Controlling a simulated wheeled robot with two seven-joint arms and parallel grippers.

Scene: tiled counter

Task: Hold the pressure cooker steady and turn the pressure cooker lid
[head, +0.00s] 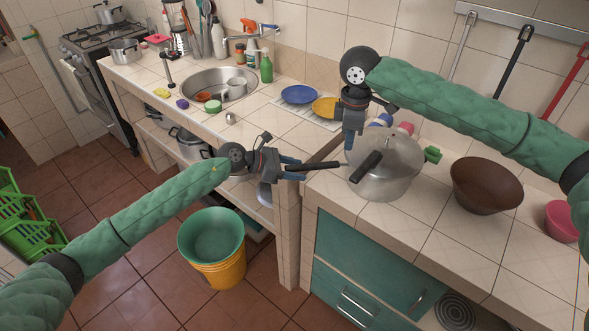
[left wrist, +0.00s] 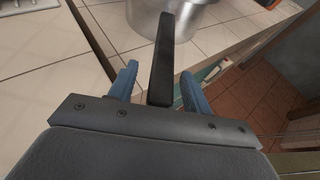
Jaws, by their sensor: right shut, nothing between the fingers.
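The silver pressure cooker (head: 385,182) stands on the counter near its left corner, with its domed lid (head: 392,145) on. A black handle (head: 367,166) shows at the lid's front. A long black handle (head: 315,167) points left from the cooker, past the counter edge. My left gripper (head: 288,168) is around this long handle's end. In the left wrist view the handle (left wrist: 162,60) lies between the blue fingers, with gaps on both sides. My right gripper (head: 349,140) points down, shut and empty, at the lid's left side; I cannot tell if it touches.
A brown bowl (head: 487,186) and a pink cup (head: 562,221) stand right of the cooker. A green object (head: 432,154) is just beside it. Blue (head: 299,94) and yellow (head: 326,107) plates lie behind left. A green-yellow bucket (head: 211,250) stands on the floor below my left arm.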

